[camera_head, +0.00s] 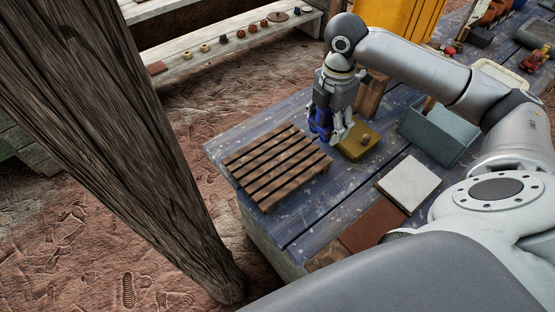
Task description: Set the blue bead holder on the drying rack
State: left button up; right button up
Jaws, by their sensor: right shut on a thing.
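The blue bead holder (318,124) is held in my right gripper (327,128), which points down and is shut on it. The fingers hide part of the holder. The drying rack (262,155), a low brown slatted wooden stand, sits at the left end of the blue table. The holder is near the rack's far right corner; I cannot tell how high it is above the table. The rack's slats are bare. My left gripper is out of view.
A mustard-yellow block (352,148) with a knob stands close right of the gripper. A grey-blue open bin (437,136), a white tile (408,183) and brown boards (372,222) lie further right. A thick wooden post (130,130) rises left of the blue table (310,215).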

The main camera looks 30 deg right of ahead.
jog(key=shift+w+r, duration=0.1)
jog(key=w+a+f+p, duration=0.2)
jog(key=w+a+f, duration=0.1)
jog(key=w+a, duration=0.3)
jog(key=p, duration=0.1)
send_over(271, 153)
jog(key=f, duration=0.5)
jog(key=shift+s+d+f, duration=0.3)
jog(key=shift+f, duration=0.05)
jog(key=shift+w+a+f, duration=0.3)
jog(key=shift+a+f, duration=0.1)
jog(key=shift+f, duration=0.3)
jog(key=shift+d+f, duration=0.1)
jog(key=shift+f, duration=1.35)
jog(key=o, duration=0.5)
jog(key=shift+f, duration=0.1)
jog(key=shift+c, duration=0.2)
jog(key=o, duration=0.4)
jog(key=shift+o, duration=0.2)
